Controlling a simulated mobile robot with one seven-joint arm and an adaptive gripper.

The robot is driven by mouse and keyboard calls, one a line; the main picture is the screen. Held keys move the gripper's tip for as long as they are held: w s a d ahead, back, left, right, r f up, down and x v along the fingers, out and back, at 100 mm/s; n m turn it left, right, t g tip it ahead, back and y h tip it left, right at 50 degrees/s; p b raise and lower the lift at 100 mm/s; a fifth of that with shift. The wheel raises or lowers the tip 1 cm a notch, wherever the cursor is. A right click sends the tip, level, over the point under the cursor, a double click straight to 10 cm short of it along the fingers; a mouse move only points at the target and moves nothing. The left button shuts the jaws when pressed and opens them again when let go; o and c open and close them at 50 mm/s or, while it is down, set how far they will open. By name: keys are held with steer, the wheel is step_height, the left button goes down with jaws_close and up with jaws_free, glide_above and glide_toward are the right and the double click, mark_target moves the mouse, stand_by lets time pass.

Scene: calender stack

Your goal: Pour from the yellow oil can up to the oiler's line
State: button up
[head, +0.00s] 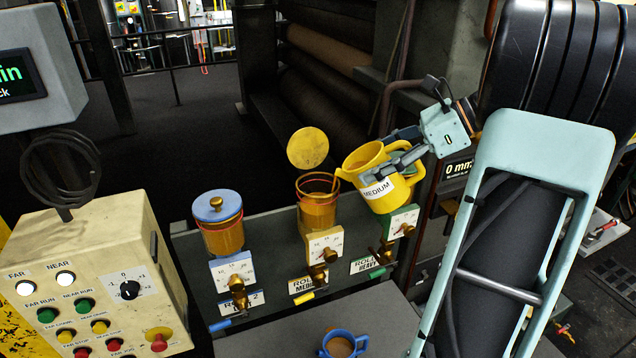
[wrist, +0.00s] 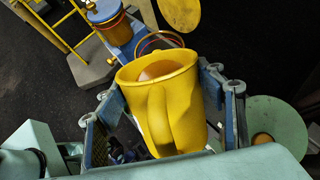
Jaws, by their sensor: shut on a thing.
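My gripper (head: 392,162) is shut on the yellow oil can (head: 375,196), labelled MEDIUM, and holds it raised and tilted left. Its spout is at the open rim of the middle oiler (head: 318,212). This glass oiler has a red line around it and amber oil inside, whose top looks close to the line; I cannot tell exactly. Its round yellow lid (head: 307,148) stands open behind. In the wrist view the yellow can (wrist: 165,100) sits between my gripper's fingers (wrist: 165,95), with oil visible inside. The can hides most of the oiler there.
A blue-lidded oiler (head: 222,232) stands to the left, closed. A green-marked gauge (head: 402,222) is on the right, with the space above it covered by the can. A blue can (head: 341,345) with brown liquid stands below. A button box (head: 95,285) is at the left.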

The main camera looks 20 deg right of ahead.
mark_target(346, 165)
steer(key=shift+w+a+r, duration=0.15)
steer(key=shift+a+r, duration=0.05)
steer(key=shift+r, duration=0.05)
steer(key=shift+w+a+r+g+h, duration=0.25)
steer(key=shift+a+r+g+h, duration=0.15)
steer(key=shift+h, duration=0.2)
stand_by(0.4)
steer(key=shift+w+a+r+g+h, duration=0.2)
steer(key=shift+a+r+g+h, duration=0.15)
steer(key=shift+h, duration=0.3)
steer(key=shift+w+a+r+g+h, duration=0.2)
steer(key=shift+r+g+h, duration=0.2)
steer(key=shift+h, duration=0.25)
stand_by(1.9)
